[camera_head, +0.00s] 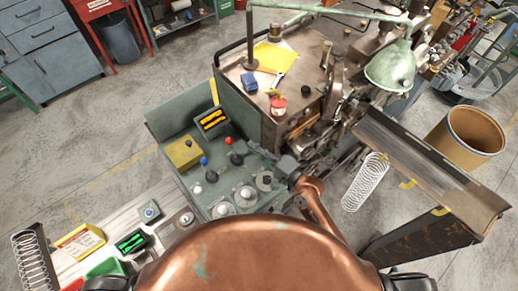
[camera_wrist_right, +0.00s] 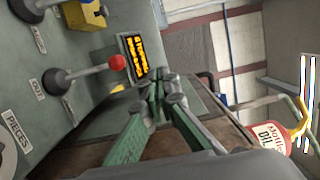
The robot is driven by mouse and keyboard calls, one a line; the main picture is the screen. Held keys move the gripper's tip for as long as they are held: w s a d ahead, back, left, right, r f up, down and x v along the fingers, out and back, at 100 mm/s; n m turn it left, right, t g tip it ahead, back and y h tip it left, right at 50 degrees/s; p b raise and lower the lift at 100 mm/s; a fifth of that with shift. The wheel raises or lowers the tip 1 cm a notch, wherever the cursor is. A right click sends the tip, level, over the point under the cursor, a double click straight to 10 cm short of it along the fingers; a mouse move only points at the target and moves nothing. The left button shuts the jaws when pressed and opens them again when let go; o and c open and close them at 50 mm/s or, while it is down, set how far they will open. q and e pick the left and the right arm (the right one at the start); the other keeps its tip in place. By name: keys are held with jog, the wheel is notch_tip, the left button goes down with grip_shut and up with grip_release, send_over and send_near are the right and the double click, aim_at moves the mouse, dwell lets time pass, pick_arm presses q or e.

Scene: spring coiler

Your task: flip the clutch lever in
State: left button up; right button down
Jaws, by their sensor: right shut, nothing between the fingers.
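A lever with a red knob (camera_head: 229,141) and a dark rubber boot stands on the green control panel. It also shows in the right wrist view (camera_wrist_right: 117,62), its rod sticking out of the boot, with a plate reading "OUT" beside the boot. I take it for the clutch lever, though no clutch label is readable. My right gripper (camera_head: 258,150) is just right of this lever. In the right wrist view its green fingers (camera_wrist_right: 158,88) are together and empty, apart from the red knob. My left gripper is out of view.
A blue-knobbed lever (camera_head: 204,161) and several dials are close by on the panel. An amber display (camera_head: 212,119) sits behind. The machine body with a lamp (camera_head: 389,67) rises behind right. A spring (camera_head: 365,182) hangs by the chute (camera_head: 425,160).

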jog(key=shift+s+d+r, duration=0.8)
jog(key=shift+s+d, duration=0.05)
jog(key=shift+d, duration=0.15)
